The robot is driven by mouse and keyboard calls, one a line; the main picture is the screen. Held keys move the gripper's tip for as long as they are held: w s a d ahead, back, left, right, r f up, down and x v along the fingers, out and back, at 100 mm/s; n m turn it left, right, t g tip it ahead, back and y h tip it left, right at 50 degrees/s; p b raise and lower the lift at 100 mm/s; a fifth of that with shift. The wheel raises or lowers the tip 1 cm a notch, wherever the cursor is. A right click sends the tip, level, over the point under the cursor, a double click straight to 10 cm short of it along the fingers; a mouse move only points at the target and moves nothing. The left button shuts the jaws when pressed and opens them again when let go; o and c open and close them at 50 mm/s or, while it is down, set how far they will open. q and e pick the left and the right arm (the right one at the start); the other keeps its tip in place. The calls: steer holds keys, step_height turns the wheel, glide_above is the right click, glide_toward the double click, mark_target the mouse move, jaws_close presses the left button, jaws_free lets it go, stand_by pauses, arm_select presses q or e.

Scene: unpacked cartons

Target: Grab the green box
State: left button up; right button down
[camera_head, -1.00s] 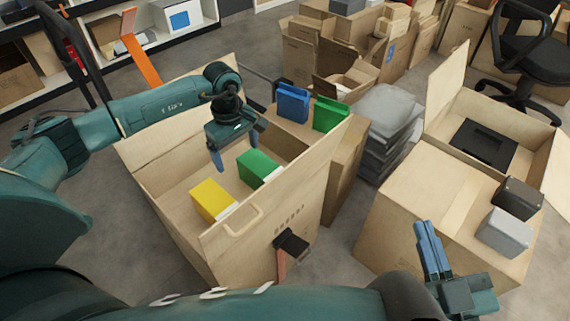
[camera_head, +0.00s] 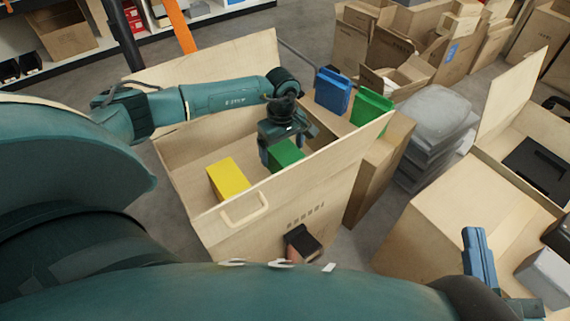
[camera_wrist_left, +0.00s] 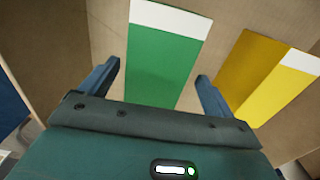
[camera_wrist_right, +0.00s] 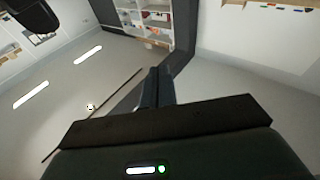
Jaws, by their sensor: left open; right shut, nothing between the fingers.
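A green box (camera_head: 285,155) with a white end stands inside the large open carton (camera_head: 330,185), beside a yellow box (camera_head: 229,178). My left gripper (camera_head: 283,158) points down into the carton over the green box. In the left wrist view my left gripper (camera_wrist_left: 158,82) is open, with the green box (camera_wrist_left: 160,62) between the lines of its two fingers; I cannot tell whether it touches. The yellow box (camera_wrist_left: 262,75) is to the right there. My right gripper (camera_head: 478,258) is shut and empty at the lower right, and its fingers (camera_wrist_right: 153,88) meet in the right wrist view.
A blue box (camera_head: 333,91) and another green box (camera_head: 370,106) stand beyond the carton's far right side. Grey stacked bins (camera_head: 435,125) and a second open carton (camera_head: 450,215) are to the right. The carton's walls rise around my left gripper.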

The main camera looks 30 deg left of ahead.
arm_select(q)
steer(key=f, duration=0.1)
steer(key=f+b, duration=0.2)
steer(key=f, duration=0.1)
steer(key=shift+d+f, duration=0.1)
steer(key=shift+d, duration=0.2)
steer(key=shift+w+f, duration=0.1)
steer(key=shift+f, duration=0.25)
arm_select(e)
steer(key=shift+w+r+n+t+y, duration=0.25)
steer(key=shift+r+n+t+y, duration=0.1)
steer(key=shift+r, duration=0.25)
steer(key=shift+w+r+n+t+y, duration=0.25)
steer(key=shift+r+n+y, duration=0.1)
steer(key=shift+r, duration=0.2)
arm_select(q)
steer(key=shift+c, duration=0.4)
steer(key=c, duration=1.2)
steer(key=shift+c, duration=0.3)
steer(key=shift+r, duration=0.15)
